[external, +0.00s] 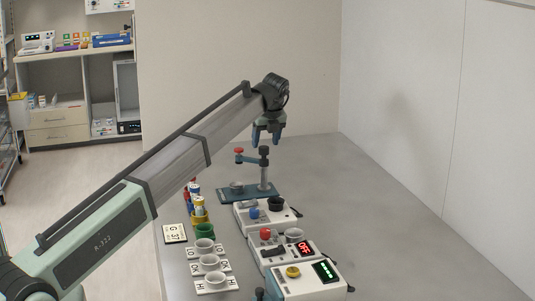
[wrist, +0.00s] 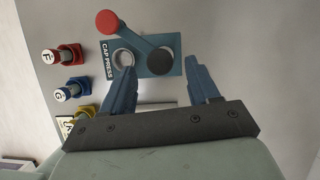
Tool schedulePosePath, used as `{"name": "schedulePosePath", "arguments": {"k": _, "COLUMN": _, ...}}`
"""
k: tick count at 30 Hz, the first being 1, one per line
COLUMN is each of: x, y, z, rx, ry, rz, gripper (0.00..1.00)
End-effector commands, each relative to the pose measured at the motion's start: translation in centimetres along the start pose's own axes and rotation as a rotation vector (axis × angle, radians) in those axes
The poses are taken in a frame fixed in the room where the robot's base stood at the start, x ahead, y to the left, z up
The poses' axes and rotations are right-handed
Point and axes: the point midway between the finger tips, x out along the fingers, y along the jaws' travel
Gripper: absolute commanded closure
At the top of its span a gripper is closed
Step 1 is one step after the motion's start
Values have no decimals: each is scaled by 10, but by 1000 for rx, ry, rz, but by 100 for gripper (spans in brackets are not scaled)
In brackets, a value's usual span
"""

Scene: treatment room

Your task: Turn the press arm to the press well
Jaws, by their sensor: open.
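The cap press has a blue base plate (external: 231,195) and an upright dark post (external: 264,170). Its press arm (external: 250,158) reaches left from the post and ends in a red knob (external: 239,152). In the wrist view the press arm (wrist: 137,41) runs up and left from the post's black top (wrist: 164,62). There the red knob (wrist: 107,22) appears off the plate, above and left of the pale round press well (wrist: 123,58), not over it. My gripper (external: 267,137) is open and empty above the post; the fingers (wrist: 160,64) point down, apart from the press.
Several capped vials stand in coloured holders left of the press, one red holder (wrist: 70,54) among them. White device boxes (external: 262,214) and pale cups on cards (external: 210,263) line the front. The table's right side (external: 400,220) is clear up to the wall.

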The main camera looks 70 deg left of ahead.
Motion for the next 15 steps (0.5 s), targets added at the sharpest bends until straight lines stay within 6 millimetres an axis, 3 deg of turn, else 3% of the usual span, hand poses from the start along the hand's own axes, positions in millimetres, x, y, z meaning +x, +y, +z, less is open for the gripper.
{"name": "schedulePosePath", "arguments": {"k": 6, "x": 23, "y": 0, "z": 0, "rx": 0, "ry": 0, "rz": 0, "gripper": 40}}
{"name": "schedulePosePath", "arguments": {"k": 15, "x": 30, "y": 0, "z": 0, "rx": 0, "ry": 0, "rz": 0, "gripper": 40}}
